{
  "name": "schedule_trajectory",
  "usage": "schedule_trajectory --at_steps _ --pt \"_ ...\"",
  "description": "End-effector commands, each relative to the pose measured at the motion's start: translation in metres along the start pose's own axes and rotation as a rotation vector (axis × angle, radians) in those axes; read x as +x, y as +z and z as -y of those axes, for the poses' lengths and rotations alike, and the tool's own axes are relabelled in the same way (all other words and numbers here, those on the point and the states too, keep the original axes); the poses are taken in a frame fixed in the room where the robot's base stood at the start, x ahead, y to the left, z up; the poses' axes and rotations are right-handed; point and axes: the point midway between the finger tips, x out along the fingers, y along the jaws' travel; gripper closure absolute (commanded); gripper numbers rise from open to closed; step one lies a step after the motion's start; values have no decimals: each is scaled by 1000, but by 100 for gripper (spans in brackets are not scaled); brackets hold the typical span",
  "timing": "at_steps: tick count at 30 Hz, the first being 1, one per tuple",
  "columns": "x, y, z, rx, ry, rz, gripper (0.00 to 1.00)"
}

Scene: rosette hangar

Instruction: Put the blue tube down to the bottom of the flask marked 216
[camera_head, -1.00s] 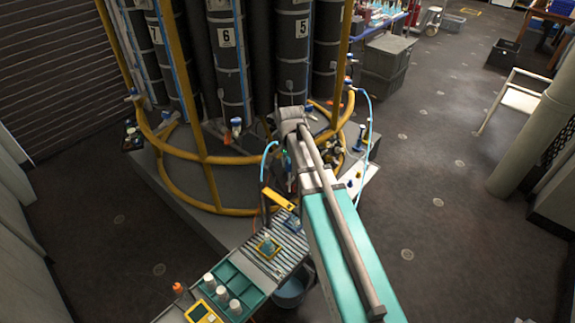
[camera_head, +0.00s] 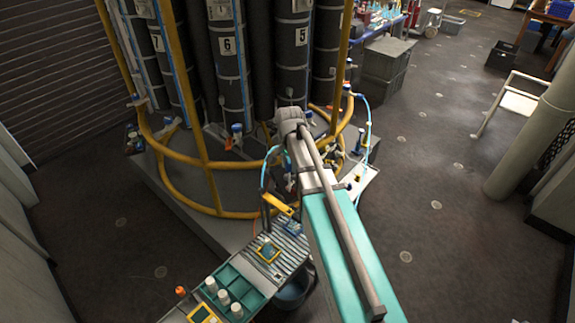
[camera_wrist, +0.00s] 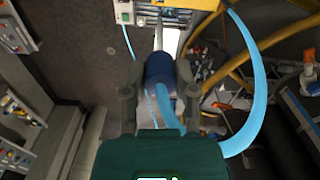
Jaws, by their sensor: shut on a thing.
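The blue tube (camera_wrist: 258,85) bows in a wide loop at the right of the wrist view, and a short blue length shows between my fingers. In the head view the tube (camera_head: 265,172) curves down left of my arm's end. My gripper (camera_wrist: 158,92) is shut on the tube near a dark blue collar. The tube's free end cannot be made out. A small teal-blue flask (camera_head: 267,250) stands in a yellow square frame on a slatted rack, below and left of my gripper in the head view. Its marking is too small to read.
Tall dark cylinders (camera_head: 235,80) stand behind yellow rails (camera_head: 195,155). A green tray (camera_head: 232,290) with white-capped bottles sits beside the slatted rack (camera_head: 290,238). A bucket (camera_head: 292,293) is below the rack. Open floor (camera_head: 430,210) lies to the right.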

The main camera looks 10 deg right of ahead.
Motion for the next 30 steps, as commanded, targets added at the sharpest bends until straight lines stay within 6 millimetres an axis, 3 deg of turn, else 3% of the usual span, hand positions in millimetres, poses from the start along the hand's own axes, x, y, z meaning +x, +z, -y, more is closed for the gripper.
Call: schedule_trajectory --at_steps 30 --pt "-38 0 0 0 0 0 93"
